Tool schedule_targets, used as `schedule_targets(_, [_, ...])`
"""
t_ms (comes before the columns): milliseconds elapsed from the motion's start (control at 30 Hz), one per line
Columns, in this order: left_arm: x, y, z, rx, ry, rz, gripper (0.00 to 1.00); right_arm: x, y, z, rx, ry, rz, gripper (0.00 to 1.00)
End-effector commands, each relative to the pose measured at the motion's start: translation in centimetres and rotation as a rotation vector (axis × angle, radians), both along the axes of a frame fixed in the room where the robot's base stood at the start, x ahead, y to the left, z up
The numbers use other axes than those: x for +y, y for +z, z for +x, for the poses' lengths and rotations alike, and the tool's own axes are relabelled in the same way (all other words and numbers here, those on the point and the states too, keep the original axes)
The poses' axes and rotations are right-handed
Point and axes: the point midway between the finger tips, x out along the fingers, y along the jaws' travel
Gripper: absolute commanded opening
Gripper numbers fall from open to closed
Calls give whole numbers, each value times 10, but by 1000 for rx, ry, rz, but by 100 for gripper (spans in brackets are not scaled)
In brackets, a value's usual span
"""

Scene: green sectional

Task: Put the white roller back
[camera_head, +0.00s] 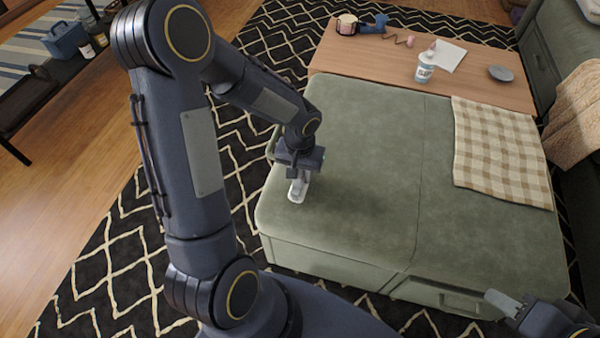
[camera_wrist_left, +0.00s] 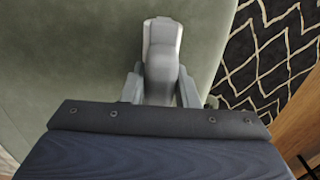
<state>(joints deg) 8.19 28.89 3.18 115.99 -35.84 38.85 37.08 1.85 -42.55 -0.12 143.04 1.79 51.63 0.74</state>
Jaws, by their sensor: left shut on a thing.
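The white roller (camera_head: 297,191) is at the left part of the green ottoman top, low against the cushion; whether it touches the cushion is hard to tell. My left gripper (camera_head: 299,176) reaches down from above and is shut on it. In the left wrist view, the roller (camera_wrist_left: 162,50) stands out between the two fingers of the gripper (camera_wrist_left: 161,88), its white and grey body pointing away from the wrist. My right gripper (camera_head: 508,302) is at the lower right, partly in view, apart from the roller; its finger opening is not clear.
The green ottoman (camera_head: 365,150) is mostly bare, with a checked cloth (camera_head: 500,150) at right. Behind it, a wooden table (camera_head: 395,65) holds a white bottle (camera_head: 426,66), paper (camera_head: 447,56), a grey disc (camera_head: 501,73) and a blue item (camera_head: 375,24). A dark bench (camera_head: 75,75) stands at far left.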

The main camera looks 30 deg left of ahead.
Motion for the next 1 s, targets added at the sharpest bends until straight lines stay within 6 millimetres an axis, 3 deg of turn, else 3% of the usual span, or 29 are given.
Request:
schedule_targets(167, [0,-5,0,0,0,0,6,0,-6,0,0,0,0,36])
schedule_targets(200, [0,-3,0,0,1,0,32,0,-3,0,0,0,0,36])
schedule_targets(333, [0,-3,0,0,0,0,49,0,-3,0,0,0,0,36])
schedule_targets(733, [0,7,0,-2,0,-1,49,0,4,0,0,0,0,36])
schedule_targets(1000, [0,64,1,-5,0,0,49,0,24,0,0,0,0,36])
